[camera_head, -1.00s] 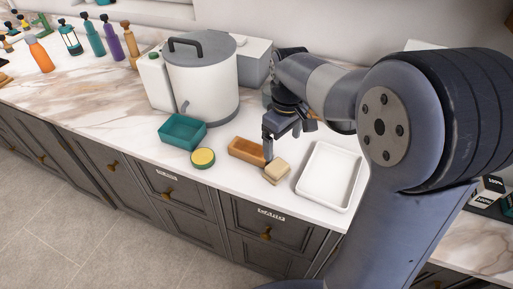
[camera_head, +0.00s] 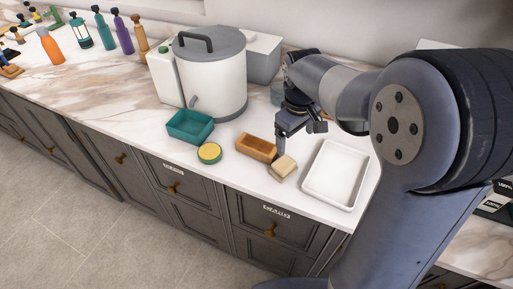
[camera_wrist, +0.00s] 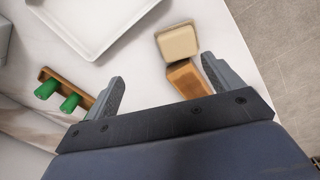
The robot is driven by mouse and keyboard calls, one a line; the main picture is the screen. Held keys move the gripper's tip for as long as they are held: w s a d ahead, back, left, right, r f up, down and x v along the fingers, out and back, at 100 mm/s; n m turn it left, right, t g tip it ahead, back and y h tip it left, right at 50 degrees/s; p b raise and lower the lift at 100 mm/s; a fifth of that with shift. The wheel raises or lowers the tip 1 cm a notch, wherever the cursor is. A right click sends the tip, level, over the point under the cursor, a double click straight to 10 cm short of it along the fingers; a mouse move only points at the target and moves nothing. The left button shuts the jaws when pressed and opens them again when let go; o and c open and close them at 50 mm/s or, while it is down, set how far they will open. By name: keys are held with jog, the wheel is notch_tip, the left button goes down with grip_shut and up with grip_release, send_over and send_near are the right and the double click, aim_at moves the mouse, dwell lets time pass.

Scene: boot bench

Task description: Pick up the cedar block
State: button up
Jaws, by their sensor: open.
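The cedar block appears to be the brown wooden block (camera_head: 256,147) on the white counter, left of a tan block (camera_head: 283,167). My gripper (camera_head: 287,140) is low over the counter at the brown block's right end. In the wrist view my open gripper (camera_wrist: 163,70) has the brown block (camera_wrist: 187,79) in the gap between its fingers, nearer the right finger. The gripper body hides the block's near part. The tan block (camera_wrist: 177,42) lies just past its far end, close to or touching it. I cannot tell how high the fingertips are.
A white tray (camera_head: 309,188) stands right of the blocks. A teal bin (camera_head: 190,139), a yellow-topped round tin (camera_head: 210,153) and a large white pot (camera_head: 218,85) stand to the left. A wooden rack with green pegs (camera_wrist: 84,104) is beside my left finger. The counter's front edge is close.

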jog(key=w+d+f+m+t+h, duration=0.2)
jog(key=w+d+f+t, duration=0.1)
jog(key=w+d+t, duration=0.45)
jog(key=n+y+b, duration=0.2)
jog(key=n+y, duration=0.1)
jog(key=y, duration=0.8)
send_near(258, 145)
jog(key=shift+s+d+r, duration=0.2)
jog(key=shift+s+d, duration=0.35)
jog(key=shift+s, duration=0.2)
jog(key=shift+w+a+f, duration=0.1)
jog(key=shift+a+f, duration=0.1)
jog(key=shift+a, duration=0.1)
jog(key=x, duration=0.4)
jog(key=shift+b, duration=0.4)
jog(key=shift+w+r+x, duration=0.15)
jog(key=shift+x, duration=1.35)
jog(key=shift+w+r+x, duration=0.1)
jog(key=shift+w+x, duration=0.1)
jog(key=shift+x, duration=1.3)
jog(key=shift+d, duration=0.15)
